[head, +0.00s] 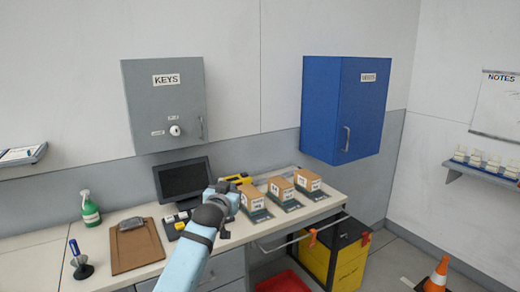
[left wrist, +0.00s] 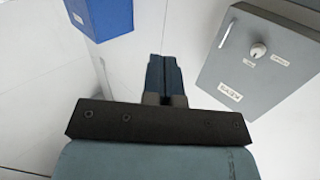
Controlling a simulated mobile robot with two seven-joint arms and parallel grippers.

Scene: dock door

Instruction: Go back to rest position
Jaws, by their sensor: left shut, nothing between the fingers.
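My left arm reaches up from the bottom of the head view, over the desk (head: 262,227). My left gripper (head: 226,187) is in front of the monitor, and its fingers are partly hidden by the wrist. In the left wrist view the two dark blue fingers (left wrist: 164,75) are together, with nothing between them. Nothing in view touches the gripper. My right gripper is in neither view.
A grey KEYS cabinet (head: 165,105) and a blue cabinet (head: 345,108) hang on the wall, doors shut. A yellow bin (head: 330,259) and orange cone (head: 437,275) are at right.

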